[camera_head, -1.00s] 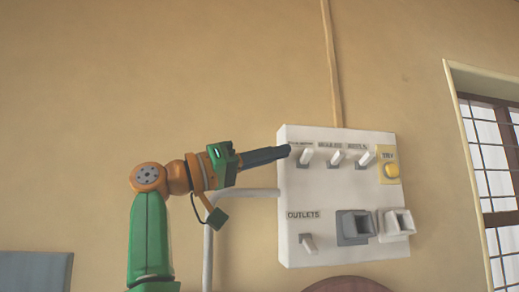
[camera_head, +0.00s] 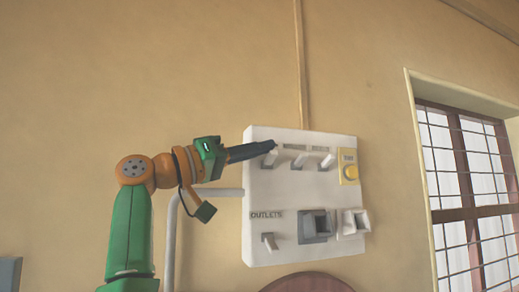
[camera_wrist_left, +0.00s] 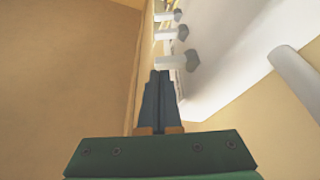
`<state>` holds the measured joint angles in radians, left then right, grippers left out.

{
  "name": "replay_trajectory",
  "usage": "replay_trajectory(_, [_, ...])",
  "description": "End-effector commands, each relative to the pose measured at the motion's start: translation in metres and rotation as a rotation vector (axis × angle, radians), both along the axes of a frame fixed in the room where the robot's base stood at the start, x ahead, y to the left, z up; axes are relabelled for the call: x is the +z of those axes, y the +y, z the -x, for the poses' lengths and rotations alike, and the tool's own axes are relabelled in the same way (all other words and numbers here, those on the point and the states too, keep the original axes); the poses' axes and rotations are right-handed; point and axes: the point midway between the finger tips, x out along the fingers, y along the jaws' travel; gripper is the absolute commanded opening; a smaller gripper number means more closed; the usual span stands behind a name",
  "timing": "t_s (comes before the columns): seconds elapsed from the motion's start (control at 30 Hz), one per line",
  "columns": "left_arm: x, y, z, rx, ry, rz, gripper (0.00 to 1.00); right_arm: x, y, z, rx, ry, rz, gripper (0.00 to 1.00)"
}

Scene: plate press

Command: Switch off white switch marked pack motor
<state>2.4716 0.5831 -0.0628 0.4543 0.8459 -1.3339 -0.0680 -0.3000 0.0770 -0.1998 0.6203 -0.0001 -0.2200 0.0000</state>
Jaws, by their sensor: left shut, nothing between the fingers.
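A white switch panel (camera_head: 280,232) is fixed to the wall. Its top row has three white lever switches: the left one (camera_head: 270,160), the middle one (camera_head: 299,160) and the right one (camera_head: 327,161). The label above the left lever is covered by my left gripper (camera_head: 273,147), so I cannot read which is marked pack motor. That gripper is shut and empty, its tip at the top of the left lever in the head view. In the left wrist view the fingertips (camera_wrist_left: 160,74) are close to the nearest lever (camera_wrist_left: 174,63); contact cannot be told. My right gripper is out of view.
The panel also holds a yellow button (camera_head: 350,172), a lower switch (camera_head: 269,241) under "OUTLETS", a grey socket (camera_head: 315,226) and a white socket (camera_head: 354,221). A pale pipe (camera_head: 215,192) meets its left side. A barred window (camera_head: 465,170) is at right.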

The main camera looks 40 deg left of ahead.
Motion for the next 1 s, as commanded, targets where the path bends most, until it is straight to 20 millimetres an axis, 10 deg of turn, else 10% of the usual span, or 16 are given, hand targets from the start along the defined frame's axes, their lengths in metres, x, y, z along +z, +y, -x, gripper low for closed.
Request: replay_trajectory(1.0, [-0.017, -0.007, 0.004, 0.0, 0.001, 0.0, 0.0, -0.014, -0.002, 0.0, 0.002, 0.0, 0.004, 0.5])
